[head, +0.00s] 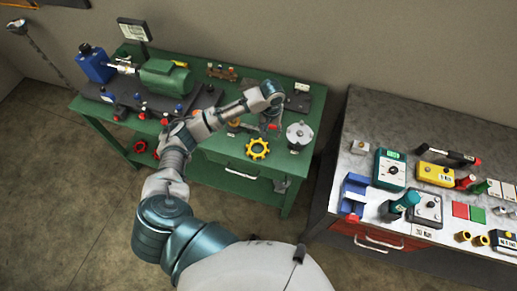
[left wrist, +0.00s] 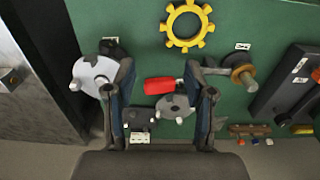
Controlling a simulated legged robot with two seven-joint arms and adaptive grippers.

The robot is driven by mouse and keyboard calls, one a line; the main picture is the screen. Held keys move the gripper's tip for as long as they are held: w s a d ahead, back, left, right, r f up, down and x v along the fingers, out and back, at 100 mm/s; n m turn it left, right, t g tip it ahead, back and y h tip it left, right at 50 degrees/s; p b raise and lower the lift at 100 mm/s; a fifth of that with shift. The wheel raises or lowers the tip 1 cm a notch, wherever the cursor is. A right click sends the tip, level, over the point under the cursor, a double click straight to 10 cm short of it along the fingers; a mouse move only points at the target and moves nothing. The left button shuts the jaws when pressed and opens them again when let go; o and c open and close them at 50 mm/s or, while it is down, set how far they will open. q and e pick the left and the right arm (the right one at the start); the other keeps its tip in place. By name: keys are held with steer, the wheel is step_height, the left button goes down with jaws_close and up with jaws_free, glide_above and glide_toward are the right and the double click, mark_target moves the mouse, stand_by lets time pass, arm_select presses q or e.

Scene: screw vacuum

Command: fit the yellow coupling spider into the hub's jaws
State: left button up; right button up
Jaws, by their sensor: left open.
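The yellow coupling spider (head: 257,156), a toothed ring, lies flat on the green bench near its front edge. In the left wrist view the spider (left wrist: 172,25) is at the top, beyond my fingertips and apart from them. A silver hub (head: 299,131) with raised jaws is right of it; the hub also shows at the left of the left wrist view (left wrist: 92,72). A darker grey jawed disc (left wrist: 176,108) shows between my fingers. My left gripper (head: 270,112) is open and empty above the bench; its spread fingers show in the left wrist view (left wrist: 160,82). My right gripper is out of view.
A red-handled item (left wrist: 160,84) lies near the grey disc. A shaft mount (left wrist: 238,72) stands beside it. A green motor (head: 166,78) and blue box (head: 96,64) occupy the bench's left. A crowded grey bench (head: 340,205) stands right, across a gap.

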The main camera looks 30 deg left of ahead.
arm_select(q)
steer(key=a, duration=0.1)
glide_above(267, 149)
steer(key=f, duration=1)
steer(key=shift+s+a+f, duration=0.1)
steer(key=shift+s+a, duration=0.05)
steer(key=shift+a, duration=0.15)
steer(key=shift+d+f, duration=0.2)
steer(key=shift+f, duration=0.35)
steer(key=f, duration=0.4)
steer(key=shift+d+f, duration=0.2)
steer(key=shift+f, duration=0.05)
steer(key=shift+a+f, duration=0.2)
steer(key=shift+f, duration=0.1)
steer(key=shift+d, duration=0.15)
jaws_close()
